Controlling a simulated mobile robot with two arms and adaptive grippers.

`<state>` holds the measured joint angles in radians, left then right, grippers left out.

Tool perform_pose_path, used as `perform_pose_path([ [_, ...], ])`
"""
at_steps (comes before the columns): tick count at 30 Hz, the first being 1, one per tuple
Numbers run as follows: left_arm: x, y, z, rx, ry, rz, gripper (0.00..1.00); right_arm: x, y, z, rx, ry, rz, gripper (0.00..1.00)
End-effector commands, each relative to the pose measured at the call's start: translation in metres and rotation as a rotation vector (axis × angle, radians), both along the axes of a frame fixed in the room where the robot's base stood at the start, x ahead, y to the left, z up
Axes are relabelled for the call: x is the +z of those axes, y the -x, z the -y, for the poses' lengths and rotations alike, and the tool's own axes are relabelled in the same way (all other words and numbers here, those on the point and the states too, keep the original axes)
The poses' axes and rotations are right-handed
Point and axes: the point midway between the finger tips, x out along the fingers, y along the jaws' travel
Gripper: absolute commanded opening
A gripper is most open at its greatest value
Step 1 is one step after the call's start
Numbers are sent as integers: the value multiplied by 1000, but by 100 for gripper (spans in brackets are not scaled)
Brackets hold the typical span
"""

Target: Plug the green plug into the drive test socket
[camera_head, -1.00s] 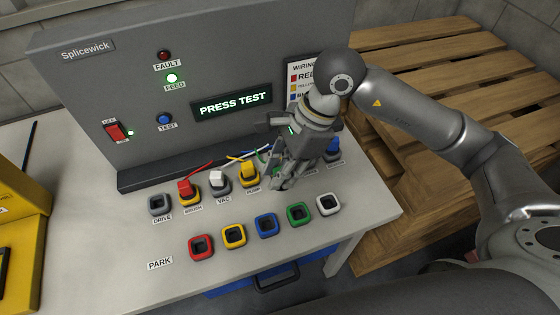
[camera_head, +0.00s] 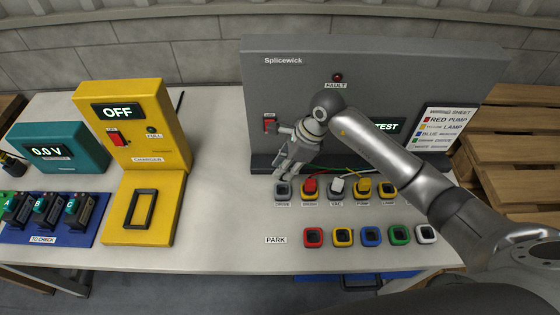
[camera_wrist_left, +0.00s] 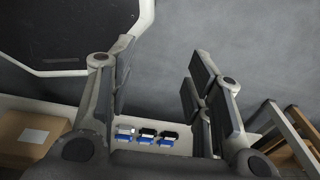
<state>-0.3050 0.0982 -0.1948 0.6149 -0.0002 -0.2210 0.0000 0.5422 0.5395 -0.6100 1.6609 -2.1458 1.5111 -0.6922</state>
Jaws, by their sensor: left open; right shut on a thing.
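The fingers hide that plug. A green cable runs to the right behind the row. Whether the plug touches the socket I cannot tell. My left gripper (camera_wrist_left: 155,85) is open and empty in the left wrist view, and is outside the head view.
A red plug (camera_head: 310,185), a white plug (camera_head: 337,186) and a yellow plug (camera_head: 363,186) stand in neighbouring sockets. The coloured park sockets (camera_head: 313,236) lie in front. A yellow charger (camera_head: 150,130) stands left, with clear table between. My right arm hides part of the panel.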

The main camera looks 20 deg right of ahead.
Motion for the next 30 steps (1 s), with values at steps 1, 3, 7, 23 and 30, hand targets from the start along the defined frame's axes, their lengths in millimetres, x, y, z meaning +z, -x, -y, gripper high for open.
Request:
perform_pose_path([
  [1,4,0,5,1,6,1,46,-1,-1,2,-6,-1,0,0],
  [3,3,-1,10,2,13,1,46,-5,-2,3,-10,-1,1,0],
  [7,-1,-3,19,0,23,5,46,-12,-2,3,-10,0,1,0],
  [23,-23,-10,17,-1,21,16,46,-52,-2,3,-8,-2,2,0],
  [30,-23,-9,15,2,18,14,46,-52,-2,3,-8,-1,2,0],
])
